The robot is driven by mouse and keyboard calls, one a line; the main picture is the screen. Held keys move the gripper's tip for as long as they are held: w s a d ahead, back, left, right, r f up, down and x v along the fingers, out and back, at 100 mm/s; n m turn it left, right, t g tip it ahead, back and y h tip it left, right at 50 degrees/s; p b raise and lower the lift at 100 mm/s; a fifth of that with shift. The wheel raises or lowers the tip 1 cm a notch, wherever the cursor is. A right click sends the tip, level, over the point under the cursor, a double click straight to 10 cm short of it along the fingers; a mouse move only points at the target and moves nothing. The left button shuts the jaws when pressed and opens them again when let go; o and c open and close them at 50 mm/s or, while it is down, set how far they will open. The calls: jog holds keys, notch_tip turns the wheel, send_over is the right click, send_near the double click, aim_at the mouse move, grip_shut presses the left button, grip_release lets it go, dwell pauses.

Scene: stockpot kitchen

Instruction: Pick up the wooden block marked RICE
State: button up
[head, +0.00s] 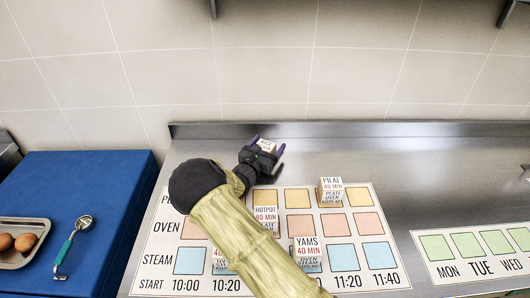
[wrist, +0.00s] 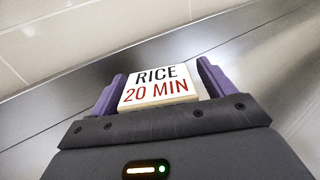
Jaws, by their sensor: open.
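The wooden block marked RICE 20 MIN (wrist: 159,86) stands on the steel counter near the back wall, its labelled top facing up. It also shows in the head view (head: 267,146), beyond the chart and partly hidden by my gripper. My gripper (head: 268,152) is open around the block. In the wrist view the purple fingers of my gripper (wrist: 159,88) are on the left and right sides of the block. Whether either finger touches the block I cannot tell.
A printed chart (head: 390,285) lies on the counter with blocks marked PILAF (head: 331,185), HOTPOT (head: 265,213) and YAMS (head: 307,245); my arm covers part of it. A weekday chart (head: 480,268) lies right. A blue surface (head: 90,180) at left holds an egg tray (head: 18,264) and a scoop (head: 70,243).

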aim_at(267, 142)
jog(key=c, duration=1.1)
jog(key=shift+c, duration=0.2)
notch_tip(267, 142, up, 10)
jog(key=shift+r, duration=0.1)
